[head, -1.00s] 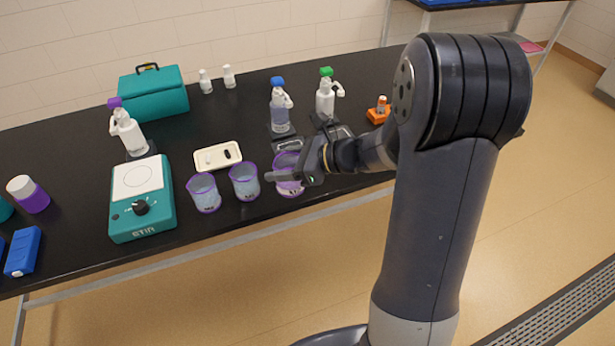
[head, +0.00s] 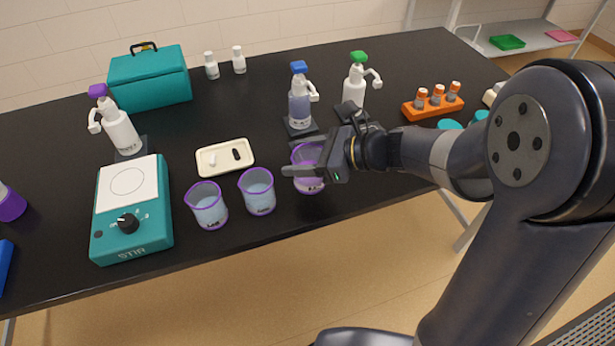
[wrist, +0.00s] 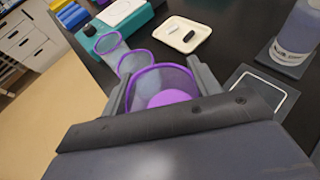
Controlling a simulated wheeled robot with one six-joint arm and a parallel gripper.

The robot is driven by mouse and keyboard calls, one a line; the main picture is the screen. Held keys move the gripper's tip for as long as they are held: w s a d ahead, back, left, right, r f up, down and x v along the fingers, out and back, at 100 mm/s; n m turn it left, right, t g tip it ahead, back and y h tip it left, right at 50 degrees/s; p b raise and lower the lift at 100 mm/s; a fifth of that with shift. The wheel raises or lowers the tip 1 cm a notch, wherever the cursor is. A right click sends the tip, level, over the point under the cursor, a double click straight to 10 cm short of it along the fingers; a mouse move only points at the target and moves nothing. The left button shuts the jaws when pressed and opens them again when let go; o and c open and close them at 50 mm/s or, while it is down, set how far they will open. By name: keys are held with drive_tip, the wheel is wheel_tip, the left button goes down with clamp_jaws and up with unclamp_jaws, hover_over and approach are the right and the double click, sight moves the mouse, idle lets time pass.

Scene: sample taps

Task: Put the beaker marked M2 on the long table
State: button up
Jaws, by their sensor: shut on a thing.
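A purple-rimmed beaker (head: 309,184) with pink-purple contents is between the fingers of my gripper (head: 298,158), which is shut on it. It is upright at the table's front side; I cannot tell whether its base touches the table. In the wrist view the held beaker (wrist: 160,80) fills the space between the fingers (wrist: 155,88). Two similar beakers with pale blue contents, a left one (head: 209,208) and a middle one (head: 259,196), stand to its left on the long black table (head: 240,110). The beaker markings are too small to read surely.
A blue-topped bottle (head: 300,103) and a green-topped bottle (head: 355,88) stand behind my gripper. An orange rack (head: 432,106) is to the right. Table is clear between tray and teal case (head: 150,80).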

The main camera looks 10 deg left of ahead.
drive_tip(key=shift+f, duration=2.6)
drive_tip(key=shift+b, duration=0.3)
drive_tip(key=shift+f, duration=0.2)
drive_tip(key=o, duration=1.3)
drive_tip(key=shift+r, duration=0.1)
drive_tip(key=shift+r, duration=0.2)
drive_tip(key=v, duration=1.2)
drive_tip(key=shift+f, duration=0.1)
